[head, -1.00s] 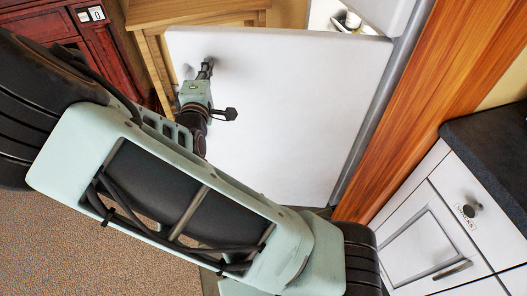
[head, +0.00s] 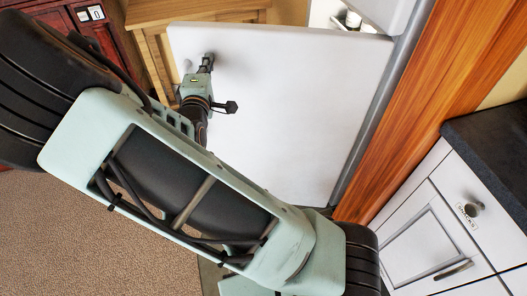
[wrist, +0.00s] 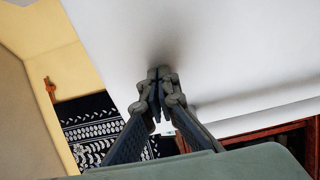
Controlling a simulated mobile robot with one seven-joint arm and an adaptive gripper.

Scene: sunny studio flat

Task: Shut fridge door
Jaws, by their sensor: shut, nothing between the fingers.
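The white fridge door (head: 290,120) stands ajar in the head view, with its hinge side along the grey edge by the wooden panel. Part of the fridge interior (head: 352,17) shows beyond its top edge. My gripper (head: 208,58) is at the door's upper left, near its free edge. In the wrist view the door (wrist: 235,50) fills the upper right, and my gripper (wrist: 158,75) is shut and empty with its fingertips at the door's surface. They look to be touching it, with a soft shadow around them.
A wooden table (head: 150,14) stands behind the door. A red cabinet (head: 40,25) is at the upper left. An orange wooden panel (head: 430,100) and white drawers (head: 450,215) under a dark worktop (head: 495,140) are at the right. Carpet (head: 80,230) covers the lower left.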

